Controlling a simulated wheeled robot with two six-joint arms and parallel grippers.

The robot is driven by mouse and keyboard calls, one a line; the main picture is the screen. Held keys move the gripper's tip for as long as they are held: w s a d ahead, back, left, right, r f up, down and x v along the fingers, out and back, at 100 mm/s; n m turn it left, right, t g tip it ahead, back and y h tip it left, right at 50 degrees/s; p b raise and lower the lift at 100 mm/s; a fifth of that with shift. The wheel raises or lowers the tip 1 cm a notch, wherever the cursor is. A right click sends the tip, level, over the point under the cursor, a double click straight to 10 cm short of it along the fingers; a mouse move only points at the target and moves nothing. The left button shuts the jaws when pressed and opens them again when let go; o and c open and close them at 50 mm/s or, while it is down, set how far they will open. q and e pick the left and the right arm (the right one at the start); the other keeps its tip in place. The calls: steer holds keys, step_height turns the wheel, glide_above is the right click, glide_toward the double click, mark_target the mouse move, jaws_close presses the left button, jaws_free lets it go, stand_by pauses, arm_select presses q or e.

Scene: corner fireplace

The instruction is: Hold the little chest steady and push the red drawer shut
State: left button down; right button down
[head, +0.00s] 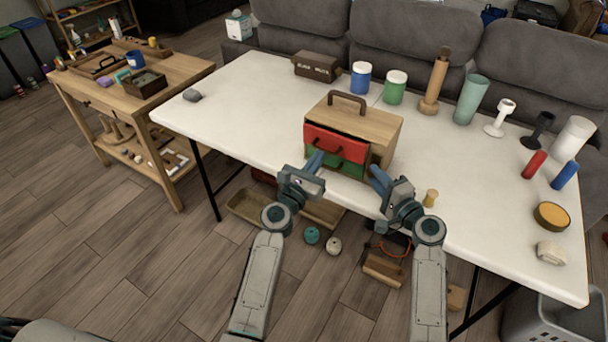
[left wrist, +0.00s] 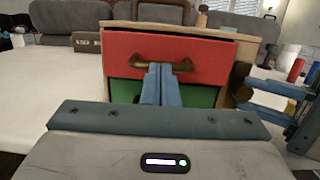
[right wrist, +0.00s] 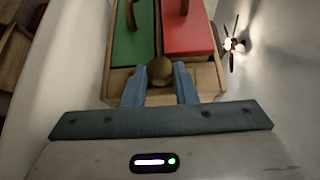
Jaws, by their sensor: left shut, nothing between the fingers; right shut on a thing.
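The little wooden chest (head: 378,125) stands upright on the white table, with a dark handle on top. Its red drawer (head: 335,142) is the upper one and stands a little out from the body; the green drawer (head: 352,170) is below. My left gripper (head: 317,160) is shut and empty, its fingertips at the red front by the brown handle (left wrist: 185,65); whether they touch it I cannot tell. My right gripper (head: 376,172) is at the chest's right front edge. In the right wrist view its fingers are shut on a round brown knob (right wrist: 160,69).
A small wooden peg (head: 430,198) stands right of my right gripper. Behind the chest are a brown box (head: 316,67), a blue jar (head: 361,78) and a green jar (head: 395,87). More items stand at the right.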

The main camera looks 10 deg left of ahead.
arm_select(q)
steer(key=x, duration=0.2)
steer(key=shift+w+d+f, duration=0.15)
steer(key=shift+w+f, duration=0.05)
steer(key=shift+w, duration=0.2)
steer(key=v, duration=1.4)
arm_select(e)
steer(key=c, duration=1.1)
jaws_free()
steer(key=o, duration=0.6)
